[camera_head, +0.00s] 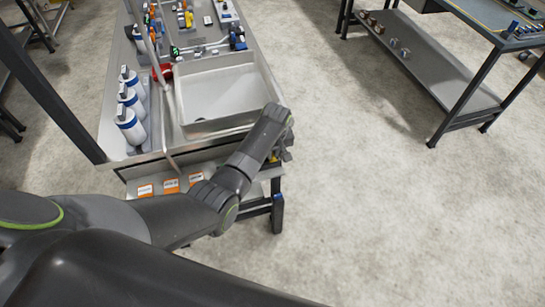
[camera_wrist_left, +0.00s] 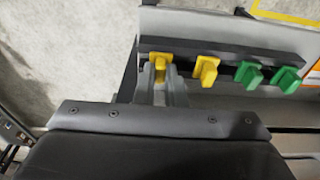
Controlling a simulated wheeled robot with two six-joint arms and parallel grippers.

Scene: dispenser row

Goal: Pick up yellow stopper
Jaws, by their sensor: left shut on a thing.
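My left gripper (camera_head: 283,154) hangs at the front right corner of the workbench in the head view, mostly hidden behind my wrist. In the left wrist view my left gripper (camera_wrist_left: 161,82) is shut on the leftmost yellow stopper (camera_wrist_left: 160,62), which sits at the left end of a dark rack (camera_wrist_left: 225,50). A second yellow stopper (camera_wrist_left: 207,68) stands just to its right on the same rack. Whether the held stopper is clear of the rack cannot be told. My right gripper is not in view.
Two green stoppers (camera_wrist_left: 248,74) (camera_wrist_left: 287,80) stand farther right on the rack. The bench holds a grey sink basin (camera_head: 225,92) and white bottles with blue bands (camera_head: 129,125). Orange-and-white labels (camera_head: 171,185) line its front. Another table (camera_head: 440,75) stands right, across open floor.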

